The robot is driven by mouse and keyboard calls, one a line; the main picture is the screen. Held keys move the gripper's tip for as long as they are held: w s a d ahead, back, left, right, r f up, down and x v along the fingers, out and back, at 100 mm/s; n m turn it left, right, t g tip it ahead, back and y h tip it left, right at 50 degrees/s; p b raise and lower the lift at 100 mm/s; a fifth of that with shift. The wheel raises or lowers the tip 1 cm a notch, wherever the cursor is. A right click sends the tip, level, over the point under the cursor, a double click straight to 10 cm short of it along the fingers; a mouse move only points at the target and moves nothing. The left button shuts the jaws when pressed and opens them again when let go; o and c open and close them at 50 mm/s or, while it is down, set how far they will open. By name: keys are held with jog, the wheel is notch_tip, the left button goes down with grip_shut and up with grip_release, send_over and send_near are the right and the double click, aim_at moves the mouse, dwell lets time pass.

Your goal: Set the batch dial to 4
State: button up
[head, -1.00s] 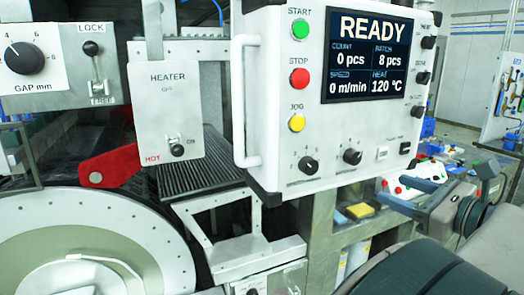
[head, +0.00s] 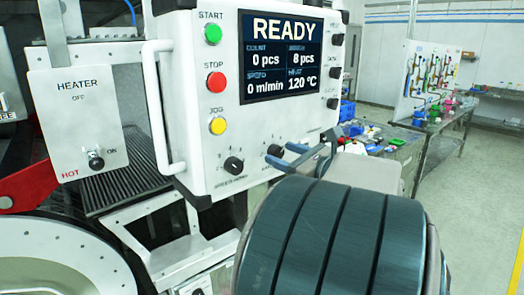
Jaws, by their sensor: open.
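The white control panel (head: 190,110) fills the upper middle of the head view. Its screen (head: 281,55) reads READY, with count 0 pcs and 8 pcs beside it. Two black dials sit along the panel's lower edge, a left dial (head: 233,165) and a right dial (head: 275,151). My gripper (head: 284,156), with blue-grey fingers, is open in front of the panel's lower right. It overlaps the right dial's surroundings and hides part of the panel there; contact is not clear.
Green start (head: 212,34), red stop (head: 217,82) and yellow jog (head: 218,125) buttons line the panel's left side. A white handle (head: 160,110) stands out left of them. Open floor lies right.

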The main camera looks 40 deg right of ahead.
jog(key=shift+w, duration=0.3)
jog(key=c, duration=1)
